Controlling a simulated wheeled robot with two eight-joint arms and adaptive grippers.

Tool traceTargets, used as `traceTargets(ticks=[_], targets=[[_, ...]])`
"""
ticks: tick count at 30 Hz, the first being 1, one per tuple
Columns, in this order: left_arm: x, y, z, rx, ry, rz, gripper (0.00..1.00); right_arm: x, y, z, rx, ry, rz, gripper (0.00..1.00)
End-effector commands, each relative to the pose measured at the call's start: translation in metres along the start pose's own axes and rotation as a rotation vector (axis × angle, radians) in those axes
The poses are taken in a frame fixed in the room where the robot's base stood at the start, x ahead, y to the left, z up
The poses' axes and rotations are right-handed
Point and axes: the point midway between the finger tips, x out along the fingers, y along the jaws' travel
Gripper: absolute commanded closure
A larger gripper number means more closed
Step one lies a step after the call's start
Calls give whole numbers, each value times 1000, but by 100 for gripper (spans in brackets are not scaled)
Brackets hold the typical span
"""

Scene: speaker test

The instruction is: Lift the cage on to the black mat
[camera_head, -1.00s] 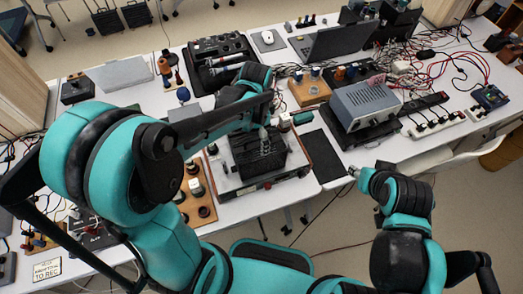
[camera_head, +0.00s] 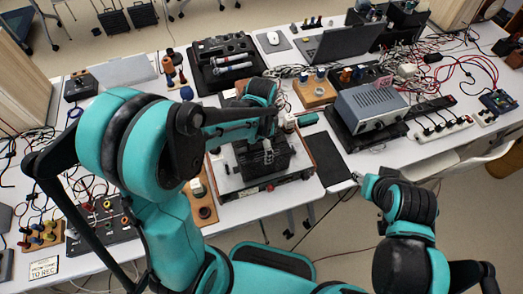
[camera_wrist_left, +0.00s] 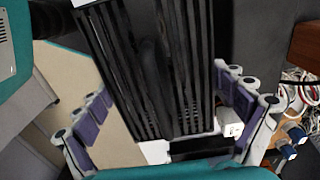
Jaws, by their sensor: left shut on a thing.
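The cage (camera_head: 276,163) is a black slatted box over the flat device with wooden sides (camera_head: 221,178). I cannot tell whether it rests on the device or hangs just above it. My left gripper (camera_head: 266,149) is shut on the cage from above. In the left wrist view, the cage's dark bars (camera_wrist_left: 155,65) fill the space between the fingers of my left gripper (camera_wrist_left: 163,115). The black mat (camera_head: 326,159) lies bare on the table, just right of the device. My right gripper (camera_head: 357,177) is near the table's front edge, apart from the cage; its fingers are too small to read.
A grey instrument box (camera_head: 372,106) stands behind and right of the mat. A wooden block with knobs (camera_head: 315,92) and a laptop (camera_head: 345,43) are farther back. A wooden tray with round parts (camera_head: 203,203) is left of the device. Cables clutter the right side.

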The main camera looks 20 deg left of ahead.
Motion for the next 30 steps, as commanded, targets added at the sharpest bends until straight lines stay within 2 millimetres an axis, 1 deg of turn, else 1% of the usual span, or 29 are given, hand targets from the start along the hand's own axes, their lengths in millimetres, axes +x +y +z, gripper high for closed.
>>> traceTargets(ticks=[4, 7, 15, 19, 21, 24, 30], targets=[[-2, 0, 0, 0, 0, 1, 43, -1, 0, 0, 0, 0, 0, 60], [-13, 0, 0, 0, 0, 1, 43, -4, 0, -3, 0, 0, 0, 60], [-69, 0, 0, 0, 0, 0, 43, -20, 0, -15, 0, 0, 0, 60], [-89, 0, 0, 0, 0, 0, 43, -25, 0, -18, 0, 0, 0, 60], [-96, 0, 0, 0, 0, 0, 43, -26, 0, -19, 0, 0, 0, 60], [-100, 0, 0, 0, 0, 0, 43, -27, 0, -19, 0, 0, 0, 60], [-100, 0, 0, 0, 0, 0, 43, -26, 0, -19, 0, 0, 0, 60]])
